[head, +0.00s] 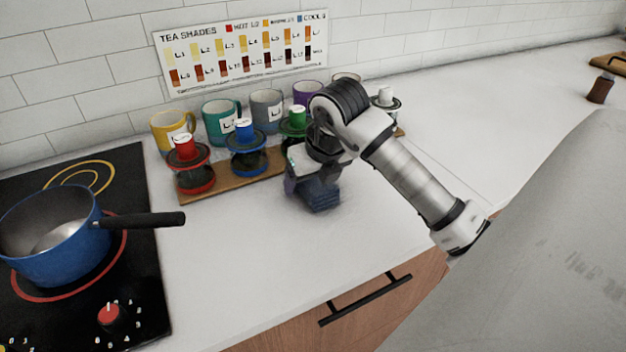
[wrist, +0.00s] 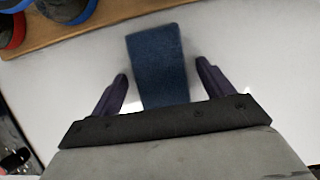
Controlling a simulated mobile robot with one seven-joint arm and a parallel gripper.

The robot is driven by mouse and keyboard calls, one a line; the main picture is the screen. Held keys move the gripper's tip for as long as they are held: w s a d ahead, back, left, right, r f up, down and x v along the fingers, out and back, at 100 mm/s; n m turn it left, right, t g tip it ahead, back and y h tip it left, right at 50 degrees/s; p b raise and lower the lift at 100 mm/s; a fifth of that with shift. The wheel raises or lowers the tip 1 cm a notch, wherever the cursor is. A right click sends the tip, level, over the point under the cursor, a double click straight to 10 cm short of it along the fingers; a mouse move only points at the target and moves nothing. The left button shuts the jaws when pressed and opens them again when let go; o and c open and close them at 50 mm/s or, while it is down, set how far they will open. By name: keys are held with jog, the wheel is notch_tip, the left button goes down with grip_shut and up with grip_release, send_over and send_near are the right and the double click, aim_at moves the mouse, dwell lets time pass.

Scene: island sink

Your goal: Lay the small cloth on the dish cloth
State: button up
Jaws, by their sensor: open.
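A dark blue cloth (wrist: 158,55), a narrow strip, lies on the white counter in the wrist view. It is the only cloth I can make out, and I cannot tell whether it is the small cloth or the dish cloth. My gripper (wrist: 161,72) is open, with one finger on each side of the cloth and a gap to it on both sides. In the head view the cloth (head: 322,201) shows just under my gripper, which partly hides it. No second cloth is visible in either view.
A wooden board (head: 232,178) with several coloured-lid jars stands behind, with mugs (head: 220,121) along the wall. A blue pot (head: 55,245) sits on the black stove (head: 140,300) at left. The counter in front of my gripper is clear.

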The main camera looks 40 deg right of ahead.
jog(key=shift+f, duration=0.1)
jog(key=shift+c, duration=0.3)
jog(key=c, duration=1.1)
